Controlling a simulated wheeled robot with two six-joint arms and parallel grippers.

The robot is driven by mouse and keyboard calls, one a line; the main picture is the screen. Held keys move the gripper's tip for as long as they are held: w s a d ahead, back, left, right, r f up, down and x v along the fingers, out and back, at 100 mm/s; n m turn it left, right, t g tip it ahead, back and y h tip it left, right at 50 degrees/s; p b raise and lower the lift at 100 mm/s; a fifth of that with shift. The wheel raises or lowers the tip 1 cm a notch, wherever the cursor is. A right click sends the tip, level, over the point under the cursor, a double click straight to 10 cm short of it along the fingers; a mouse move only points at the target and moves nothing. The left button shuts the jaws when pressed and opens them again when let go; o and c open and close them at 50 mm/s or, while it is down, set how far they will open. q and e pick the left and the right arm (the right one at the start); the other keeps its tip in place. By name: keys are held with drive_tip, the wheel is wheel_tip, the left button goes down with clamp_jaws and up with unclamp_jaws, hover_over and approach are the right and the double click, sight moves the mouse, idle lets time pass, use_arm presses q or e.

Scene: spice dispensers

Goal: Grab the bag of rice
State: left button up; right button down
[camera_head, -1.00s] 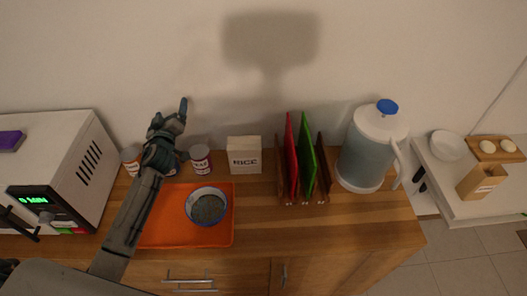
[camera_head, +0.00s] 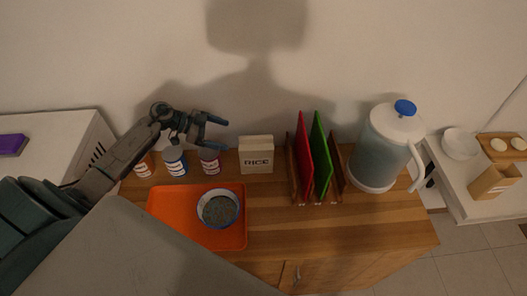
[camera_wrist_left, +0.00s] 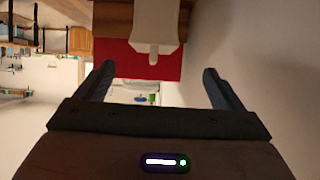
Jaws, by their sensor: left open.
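The bag of rice (camera_head: 257,156) is a small cream block labelled RICE, upright on the wooden counter against the wall in the head view. My left gripper (camera_head: 226,136) is open and empty, up and to the left of the bag, above the rightmost jar. Its fingers point right, towards the bag's side, and do not touch it. My right gripper is not in view.
Jars (camera_head: 174,161) stand left of the bag. A bowl (camera_head: 218,208) sits on an orange tray (camera_head: 167,206) in front. Right of the bag are a rack with a red board (camera_head: 304,158) and a green board (camera_head: 322,155), then a large jug (camera_head: 384,150).

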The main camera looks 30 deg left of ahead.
sight(249, 144)
use_arm(q)
drive_tip(key=b+x, duration=0.1)
drive_tip(key=x, duration=0.1)
drive_tip(key=b+x, duration=0.1)
drive_tip(key=x, duration=0.1)
drive_tip(key=b+x, duration=0.2)
drive_tip(key=shift+s+d+f, duration=0.15)
drive_tip(key=shift+d+f, duration=0.15)
drive_tip(key=b+x, duration=0.3)
drive_tip(key=x, duration=0.1)
drive_tip(key=shift+s+d, duration=0.1)
drive_tip(key=shift+s, duration=0.1)
drive_tip(key=shift+w+d+f, duration=0.1)
drive_tip(key=shift+w+d, duration=0.05)
